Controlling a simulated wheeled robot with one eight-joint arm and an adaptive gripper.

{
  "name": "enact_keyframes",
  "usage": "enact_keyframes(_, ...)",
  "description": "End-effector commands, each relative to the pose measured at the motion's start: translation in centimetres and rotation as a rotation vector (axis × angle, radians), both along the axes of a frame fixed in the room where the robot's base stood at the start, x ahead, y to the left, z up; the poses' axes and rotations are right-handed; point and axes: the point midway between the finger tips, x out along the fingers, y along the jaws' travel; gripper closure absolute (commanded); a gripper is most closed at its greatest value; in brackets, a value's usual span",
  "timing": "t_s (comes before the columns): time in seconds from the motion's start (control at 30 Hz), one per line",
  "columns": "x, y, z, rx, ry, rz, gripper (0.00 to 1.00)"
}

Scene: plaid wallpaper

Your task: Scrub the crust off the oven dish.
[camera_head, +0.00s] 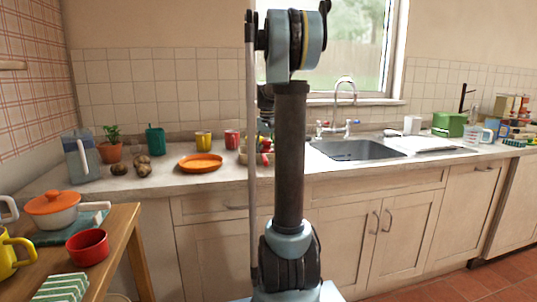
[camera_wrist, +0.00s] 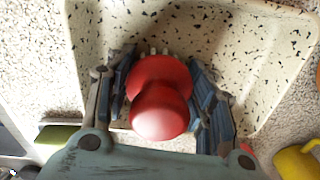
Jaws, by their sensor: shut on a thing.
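My gripper (camera_wrist: 163,100) is shut on a scrubbing brush (camera_wrist: 160,105) with a round red knob handle, seen from above in the wrist view. A few pale bristles show at its far edge. The brush is over the cream, black-speckled oven dish (camera_wrist: 262,50), inside its walls. I cannot tell whether the bristles touch the bottom. A darker area lies on the dish beyond the brush; I cannot tell whether it is crust or shadow. In the head view my arm hides most of the gripper and dish.
A yellow thing (camera_wrist: 295,162) lies near the lower right in the wrist view. On the counter, an orange plate (camera_head: 201,163), a yellow mug (camera_head: 203,140) and a red mug (camera_head: 232,138) stand left of my arm. The sink (camera_head: 357,150) is to the right.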

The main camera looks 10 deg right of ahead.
Motion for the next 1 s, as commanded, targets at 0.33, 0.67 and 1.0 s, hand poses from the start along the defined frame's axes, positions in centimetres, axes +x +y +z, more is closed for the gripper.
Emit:
enact_keyframes(0.33, 0.2, 2.1, -0.3, 0.004, -0.001, 0.002, 0.69)
enact_keyframes(0.67, 0.4, 3.9, -0.3, 0.006, 0.000, 0.004, 0.69)
enact_keyframes(1.0, 0.5, 5.4, -0.1, 0.005, 0.000, 0.003, 0.69)
